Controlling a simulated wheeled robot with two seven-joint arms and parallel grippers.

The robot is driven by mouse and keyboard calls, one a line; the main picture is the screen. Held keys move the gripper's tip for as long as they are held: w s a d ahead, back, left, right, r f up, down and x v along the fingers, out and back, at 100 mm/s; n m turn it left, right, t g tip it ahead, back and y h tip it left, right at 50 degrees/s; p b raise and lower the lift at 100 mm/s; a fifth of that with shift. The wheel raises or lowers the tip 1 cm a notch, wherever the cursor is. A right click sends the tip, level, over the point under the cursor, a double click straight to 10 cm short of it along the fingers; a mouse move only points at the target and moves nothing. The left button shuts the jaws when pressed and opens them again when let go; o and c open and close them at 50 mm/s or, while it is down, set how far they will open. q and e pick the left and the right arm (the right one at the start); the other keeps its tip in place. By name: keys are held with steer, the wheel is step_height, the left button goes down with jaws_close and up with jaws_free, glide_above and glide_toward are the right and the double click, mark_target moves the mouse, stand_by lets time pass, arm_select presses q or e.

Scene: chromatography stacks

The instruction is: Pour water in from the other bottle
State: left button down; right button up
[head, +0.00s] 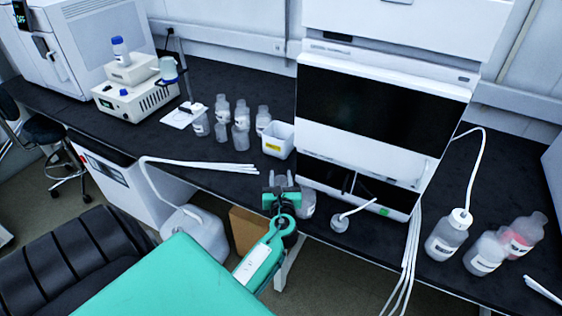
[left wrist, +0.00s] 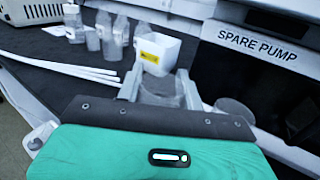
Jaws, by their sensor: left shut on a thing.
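My left gripper (head: 284,192) is at the front edge of the black bench, below the instrument stack. It is shut on a clear bottle (head: 307,204), partly hidden by the gripper. In the left wrist view the bottle (left wrist: 160,91) sits between the two grey fingers (left wrist: 160,88). Its contents are too faint to tell. To its right is a capped clear bottle with a white tube (head: 340,223). On the bench at the right stand a white-capped bottle with a tube (head: 447,238), a clear bottle (head: 487,253) and a bottle with pinkish contents (head: 526,232). My right gripper is out of view.
The instrument stack (head: 375,115) rises behind the held bottle. A white box with a yellow label (head: 278,139) and several clear bottles (head: 241,113) stand behind left. White tubes (head: 205,165) lie across the bench front. A white jug (head: 193,232) stands below the edge.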

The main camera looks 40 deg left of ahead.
arm_select(q)
steer(key=shift+w+d+r+m+p, duration=0.1)
steer(key=shift+d+r+m+p, duration=0.15)
steer(key=shift+r+m+p, duration=0.15)
steer(key=shift+w+d+r+m+p, duration=0.1)
steer(key=shift+d+r+m+p, duration=0.15)
steer(key=shift+r, duration=0.25)
steer(key=shift+w+d+r+m+p, duration=0.15)
steer(key=shift+w+r+m+p, duration=0.1)
steer(key=shift+m+p, duration=0.25)
steer(key=shift+w+d+r+m+p, duration=0.15)
steer(key=shift+d+r+m+p, duration=0.1)
steer(key=shift+r+m+p, duration=0.25)
steer(key=shift+w+d+r+m+p, duration=0.2)
steer(key=shift+r+m+p, duration=0.15)
steer(key=shift+r+p, duration=0.25)
steer(key=shift+f, duration=0.1)
